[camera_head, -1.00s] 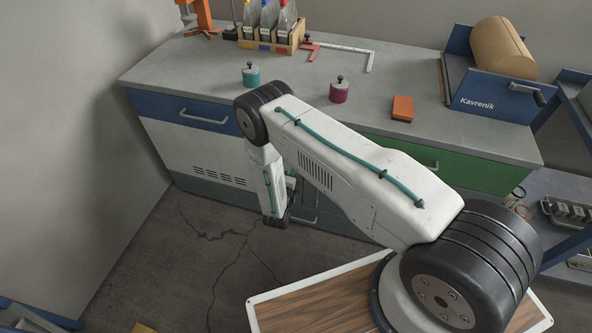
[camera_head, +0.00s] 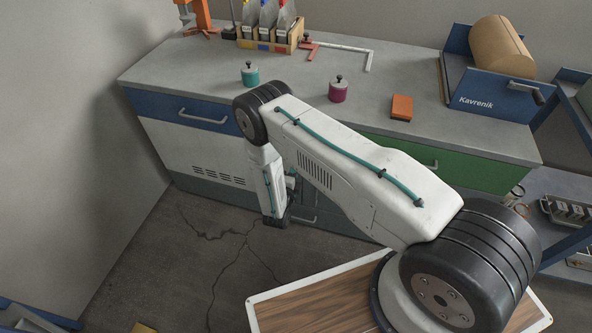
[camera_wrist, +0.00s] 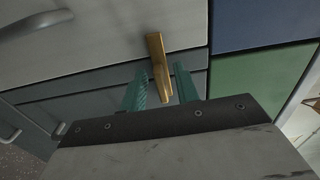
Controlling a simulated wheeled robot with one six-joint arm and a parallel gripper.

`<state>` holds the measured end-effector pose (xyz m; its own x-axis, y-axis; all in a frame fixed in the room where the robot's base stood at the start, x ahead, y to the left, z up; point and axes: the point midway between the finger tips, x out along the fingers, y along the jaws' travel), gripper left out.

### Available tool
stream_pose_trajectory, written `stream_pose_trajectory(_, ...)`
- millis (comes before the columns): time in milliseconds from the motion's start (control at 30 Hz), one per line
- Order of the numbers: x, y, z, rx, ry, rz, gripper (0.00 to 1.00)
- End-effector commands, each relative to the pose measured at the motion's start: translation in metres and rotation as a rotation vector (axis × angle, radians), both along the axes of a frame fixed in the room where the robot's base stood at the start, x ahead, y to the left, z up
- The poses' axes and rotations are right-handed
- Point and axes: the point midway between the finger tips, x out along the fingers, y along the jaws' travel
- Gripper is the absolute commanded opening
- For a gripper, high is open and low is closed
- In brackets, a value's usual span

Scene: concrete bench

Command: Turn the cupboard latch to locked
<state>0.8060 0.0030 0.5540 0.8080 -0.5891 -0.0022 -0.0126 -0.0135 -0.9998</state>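The brass latch (camera_wrist: 157,62) shows in the wrist view on the pale cupboard front (camera_wrist: 120,35). Its lever runs nearly straight down the picture, over the seam to the darker grey panel below. My gripper (camera_wrist: 160,80) has two teal fingers, one on each side of the lever. A gap shows between the lever and each finger, so it is open around the latch and not clamped on it. The lever's lower end lies close to the dark gripper body; contact there cannot be told. In the head view, my arm hides the latch and the fingertips.
A blue drawer (camera_head: 180,110) and a green drawer (camera_head: 440,157) flank my arm under the concrete benchtop (camera_head: 300,65). A teal weight (camera_head: 250,77), a magenta weight (camera_head: 338,92) and an orange block (camera_head: 402,107) stand on top. A drawer handle (camera_wrist: 35,22) sits left of the latch.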

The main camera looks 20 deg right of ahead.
Motion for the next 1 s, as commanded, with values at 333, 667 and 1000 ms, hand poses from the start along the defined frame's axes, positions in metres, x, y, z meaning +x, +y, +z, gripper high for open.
stream_pose_trajectory(333, -0.027, 0.022, 0.000, 0.000, 0.001, 0.005, 0.31)
stream_pose_trajectory(667, -0.062, 0.045, 0.000, -0.001, 0.001, 0.002, 0.31)
stream_pose_trajectory(1000, -0.064, 0.046, 0.000, 0.000, 0.000, 0.000, 0.31)
